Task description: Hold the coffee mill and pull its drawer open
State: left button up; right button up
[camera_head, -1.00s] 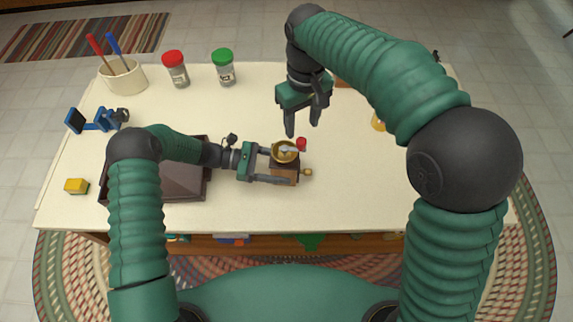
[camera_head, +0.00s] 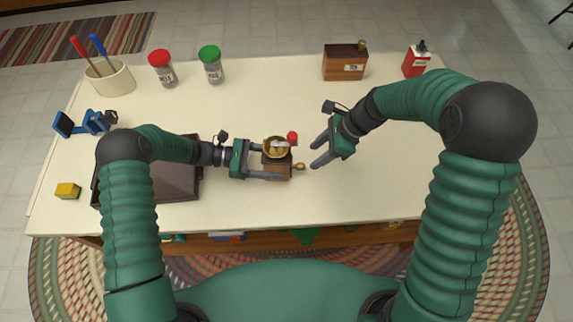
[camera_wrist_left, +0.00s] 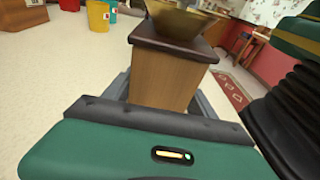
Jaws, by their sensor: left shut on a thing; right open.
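The coffee mill (camera_head: 277,167) is a small brown wooden box with a brass bowl on top and a red-knobbed crank. It stands near the front middle of the table. A round brass knob (camera_head: 299,166) sticks out on its right side. My left gripper (camera_head: 279,170) is shut on the mill's body from the left. The left wrist view shows the wooden body (camera_wrist_left: 164,78) between the fingers, with the bowl above. My right gripper (camera_head: 317,156) is open and empty, just right of the knob and apart from it, fingers pointing left.
A dark brown tray (camera_head: 178,182) lies left of the mill, under my left arm. Red-lidded (camera_head: 162,69) and green-lidded (camera_head: 211,65) jars, a wooden box (camera_head: 345,62) and a red container (camera_head: 416,62) stand along the back. The table (camera_head: 370,205) is clear at front right.

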aim_at(303, 165)
jog(key=x, duration=0.7)
jog(key=shift+f, duration=0.15)
grip_shut()
